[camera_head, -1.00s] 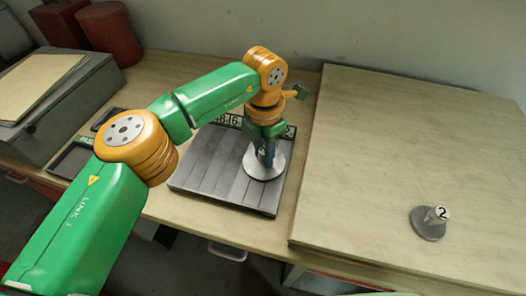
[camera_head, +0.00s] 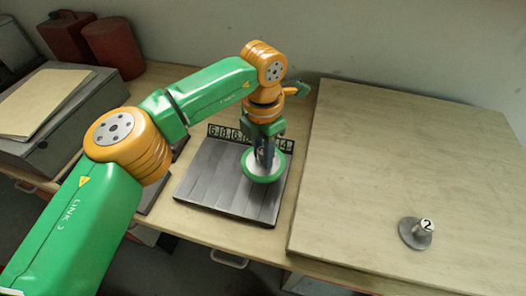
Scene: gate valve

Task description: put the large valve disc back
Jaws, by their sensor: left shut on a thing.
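My left gripper (camera_head: 265,155) points down over the grey grooved plate (camera_head: 205,185) and is shut on a round disc (camera_head: 263,179). The disc has a green rim and a paler middle. The gripper covers its centre and any stem. I cannot tell whether the disc touches the plate or hangs just above it. A smaller grey disc (camera_head: 411,236) with an upright stem and a round tag marked 2 stands on the pale wooden board at the right. My right gripper is not in view.
The wide wooden board (camera_head: 400,150) is mostly bare. A strip of number labels (camera_head: 225,132) runs along the plate's back edge. A grey box (camera_head: 55,140) and red containers (camera_head: 112,48) stand at the left. Dark trays lie partly behind my left arm.

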